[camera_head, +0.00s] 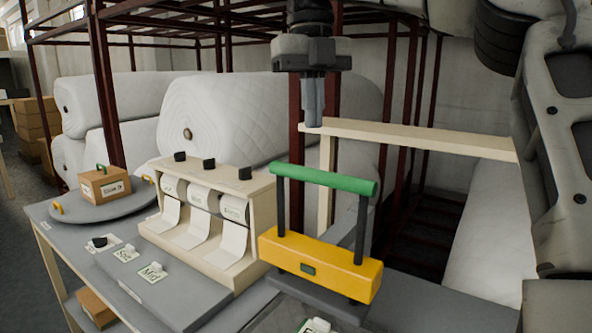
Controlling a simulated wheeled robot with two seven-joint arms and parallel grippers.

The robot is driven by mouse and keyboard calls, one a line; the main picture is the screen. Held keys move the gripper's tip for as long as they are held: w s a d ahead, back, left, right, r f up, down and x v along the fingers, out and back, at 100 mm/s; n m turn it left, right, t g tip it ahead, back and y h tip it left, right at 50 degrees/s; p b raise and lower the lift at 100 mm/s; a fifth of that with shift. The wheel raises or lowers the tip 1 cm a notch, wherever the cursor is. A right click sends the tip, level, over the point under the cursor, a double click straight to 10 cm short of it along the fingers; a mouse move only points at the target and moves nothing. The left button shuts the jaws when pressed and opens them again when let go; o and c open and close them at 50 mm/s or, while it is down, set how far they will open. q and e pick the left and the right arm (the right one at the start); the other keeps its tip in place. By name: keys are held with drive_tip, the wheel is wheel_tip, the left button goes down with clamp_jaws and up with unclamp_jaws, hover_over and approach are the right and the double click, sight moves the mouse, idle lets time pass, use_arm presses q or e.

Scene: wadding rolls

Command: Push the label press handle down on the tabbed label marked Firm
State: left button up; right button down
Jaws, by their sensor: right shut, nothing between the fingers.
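The label press has a green handle bar (325,179) on two dark posts above a yellow body (315,265) and a dark base. The handle stands raised, well above the body. My right gripper (313,124) points down with its fingers shut and empty, above and slightly behind the handle, apart from it. Tabbed labels lie on the table: one reads like "Sft" (125,254) and one like "Med" (152,273). Another label (318,326) is cut off at the bottom edge, its marking unreadable. I cannot make out the Firm label or what lies under the press. My left gripper is out of view.
A cream dispenser (262,205) with several paper rolls stands left of the press. A round grey turntable (112,210) carries a small cardboard box (104,184). Large white wadding rolls (260,115) and a dark red rack (104,85) stand behind. A pale wooden bar (430,138) runs right of my gripper.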

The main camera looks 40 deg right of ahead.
drive_tip(key=shift+s+r, duration=0.15)
drive_tip(key=shift+s, duration=0.3)
drive_tip(key=shift+f, duration=0.55)
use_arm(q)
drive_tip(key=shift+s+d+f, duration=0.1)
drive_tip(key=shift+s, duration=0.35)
use_arm(e)
drive_tip(key=shift+s+a+f, duration=0.1)
drive_tip(key=shift+f, duration=1.4)
drive_tip(key=shift+s+f, duration=0.1)
drive_tip(key=shift+f, duration=1.4)
